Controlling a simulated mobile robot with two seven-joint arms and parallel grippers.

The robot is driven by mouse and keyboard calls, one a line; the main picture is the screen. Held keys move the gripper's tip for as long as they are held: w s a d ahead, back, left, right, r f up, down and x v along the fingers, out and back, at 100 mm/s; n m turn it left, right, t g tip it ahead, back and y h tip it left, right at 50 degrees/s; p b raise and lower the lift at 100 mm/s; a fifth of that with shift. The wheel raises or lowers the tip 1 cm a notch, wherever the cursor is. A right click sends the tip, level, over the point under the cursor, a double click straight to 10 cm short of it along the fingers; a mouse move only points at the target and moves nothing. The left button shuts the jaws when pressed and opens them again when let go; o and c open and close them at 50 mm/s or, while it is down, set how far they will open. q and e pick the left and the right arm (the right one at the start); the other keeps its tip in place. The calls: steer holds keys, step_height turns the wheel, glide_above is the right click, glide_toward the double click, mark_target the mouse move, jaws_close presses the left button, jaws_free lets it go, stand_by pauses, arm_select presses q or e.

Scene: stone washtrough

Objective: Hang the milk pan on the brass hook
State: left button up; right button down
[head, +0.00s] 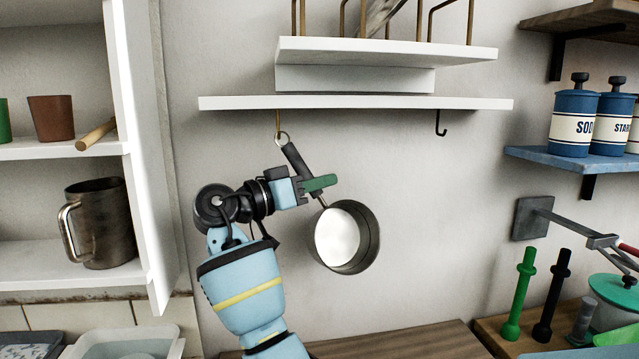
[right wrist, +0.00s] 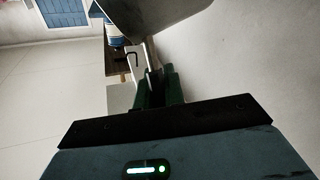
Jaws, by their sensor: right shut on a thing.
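The milk pan (head: 342,240) is a steel pan with a dark handle, hanging tilted with its bowl low and its handle up to the left. My right gripper (head: 320,184) is shut on the handle, its green fingers across it; the right wrist view also shows the fingers (right wrist: 160,88) and part of the pan (right wrist: 168,14). The ring at the handle's end (head: 283,138) is up at the brass hook (head: 278,122), which hangs under the left part of the white shelf. The two overlap in the head view; I cannot tell whether the hook passes through the ring. My left gripper is not in view.
A black hook (head: 440,124) hangs farther right under the white shelf (head: 356,103). An open cabinet with a metal jug (head: 97,222) stands left. A blue shelf (head: 572,160) with canisters is at right.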

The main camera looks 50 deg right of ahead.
steer(key=c, duration=0.8)
jaws_free()
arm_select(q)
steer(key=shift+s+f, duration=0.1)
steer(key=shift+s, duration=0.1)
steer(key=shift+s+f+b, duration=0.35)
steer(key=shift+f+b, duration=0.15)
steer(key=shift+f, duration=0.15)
arm_select(e)
steer(key=shift+v, duration=3.5)
steer(key=shift+s+a, duration=0.1)
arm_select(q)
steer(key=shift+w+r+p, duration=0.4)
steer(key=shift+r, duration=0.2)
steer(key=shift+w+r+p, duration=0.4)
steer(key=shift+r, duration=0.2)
arm_select(e)
steer(key=s+a, duration=0.6)
steer(key=s, duration=0.1)
steer(key=shift+s+a, duration=0.2)
steer(key=shift+s, duration=0.05)
